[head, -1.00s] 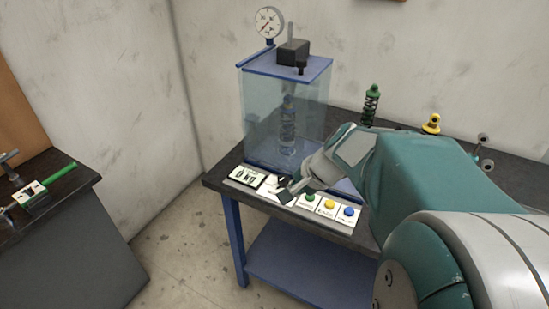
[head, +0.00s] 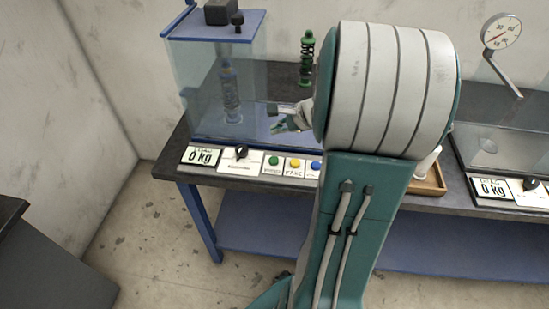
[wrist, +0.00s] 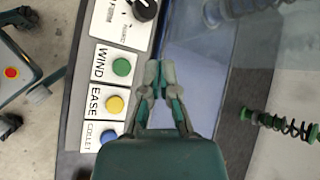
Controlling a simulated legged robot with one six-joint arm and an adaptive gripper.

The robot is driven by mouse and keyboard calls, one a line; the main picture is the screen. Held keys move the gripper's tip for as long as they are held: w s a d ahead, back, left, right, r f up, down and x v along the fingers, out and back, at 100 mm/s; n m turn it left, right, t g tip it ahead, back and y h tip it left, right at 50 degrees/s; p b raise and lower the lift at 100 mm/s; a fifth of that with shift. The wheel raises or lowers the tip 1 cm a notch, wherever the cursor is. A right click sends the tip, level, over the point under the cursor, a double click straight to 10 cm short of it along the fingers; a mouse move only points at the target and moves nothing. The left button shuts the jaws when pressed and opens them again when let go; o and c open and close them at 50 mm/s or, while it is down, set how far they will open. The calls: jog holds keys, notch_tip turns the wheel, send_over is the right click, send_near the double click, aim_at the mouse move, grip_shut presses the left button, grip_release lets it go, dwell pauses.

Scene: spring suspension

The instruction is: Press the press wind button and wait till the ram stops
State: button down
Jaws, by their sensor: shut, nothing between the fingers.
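The green WIND button (head: 273,160) sits on a white card on the bench's front edge. It also shows in the wrist view (wrist: 121,67), where the card reads WIND. The yellow EASE button (wrist: 114,104) and blue COLLET button (wrist: 108,130) are beside it. My gripper (head: 289,124) is in front of the clear press box, above and behind the button row; in the wrist view its closed, empty fingertips (wrist: 160,68) are just right of the WIND button, apart from it. A blue spring (head: 230,92) stands upright inside the press box (head: 190,85). The ram is not clearly seen.
A black knob (wrist: 142,9) and a display (head: 202,155) reading 0 kg are left of the buttons. A green spring (head: 307,58) stands behind my arm. A second display (head: 491,187) and a gauge (head: 501,31) are at the right.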

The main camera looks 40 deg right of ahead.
aim_at(276, 159)
notch_tip(276, 159, down, 8)
jog(key=shift+a+r, duration=0.1)
jog(key=shift+a, duration=0.05)
jog(key=shift+a+f, duration=0.15)
jog(key=shift+f, duration=0.15)
dwell(0.6)
jog(key=shift+f, duration=0.1)
dwell(0.7)
jog(key=shift+f, duration=0.25)
